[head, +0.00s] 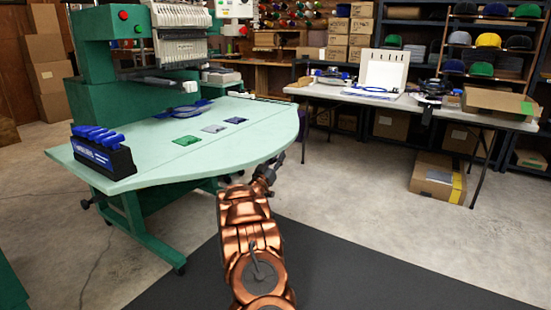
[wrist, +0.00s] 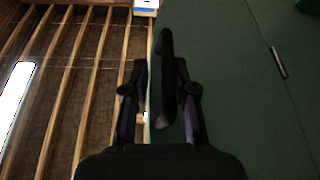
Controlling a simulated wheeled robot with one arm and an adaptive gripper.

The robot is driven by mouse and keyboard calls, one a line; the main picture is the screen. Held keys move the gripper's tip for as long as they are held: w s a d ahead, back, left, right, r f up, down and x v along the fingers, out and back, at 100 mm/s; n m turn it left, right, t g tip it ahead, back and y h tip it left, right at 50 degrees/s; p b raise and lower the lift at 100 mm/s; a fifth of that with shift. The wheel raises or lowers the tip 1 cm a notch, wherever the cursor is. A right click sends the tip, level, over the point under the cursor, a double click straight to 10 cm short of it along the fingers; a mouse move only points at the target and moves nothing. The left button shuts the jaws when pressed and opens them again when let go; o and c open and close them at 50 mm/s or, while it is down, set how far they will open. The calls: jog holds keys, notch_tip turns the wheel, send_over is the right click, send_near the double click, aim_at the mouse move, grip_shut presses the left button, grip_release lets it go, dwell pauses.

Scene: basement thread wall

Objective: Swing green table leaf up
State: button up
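The green table leaf (head: 240,155) is the rounded near-right part of the pale green table top. It looks about level with the rest, with a thin seam between them. My gripper (head: 270,168) is at the leaf's near-right edge, low beside or under it. In the wrist view, which looks upward, the leaf's dark green underside (wrist: 235,90) fills the right. A black bar (wrist: 166,50) stands between the two fingers of my gripper (wrist: 160,85), close to the leaf's edge. A gap shows on its left side, and the fingers look open around it. Whether they touch it is unclear.
A rack of blue-handled tools (head: 103,150) stands on the table's left corner. Green, grey and blue patches (head: 212,128) lie near the seam. An embroidery machine (head: 110,65) stands behind. A folding table (head: 420,102) and a floor box (head: 438,178) are at right.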

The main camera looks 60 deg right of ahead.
jog(key=shift+w+a, duration=0.1)
jog(key=shift+w, duration=0.15)
grip_shut()
jog(key=shift+r, duration=0.1)
jog(key=r+n+t+p, duration=0.1)
jog(key=p, duration=0.2)
jog(key=shift+a+r, duration=0.1)
jog(key=shift+r, duration=0.2)
jog(key=shift+f, duration=0.1)
jog(key=shift+o, duration=2.4)
grip_release()
jog(key=shift+w, duration=0.15)
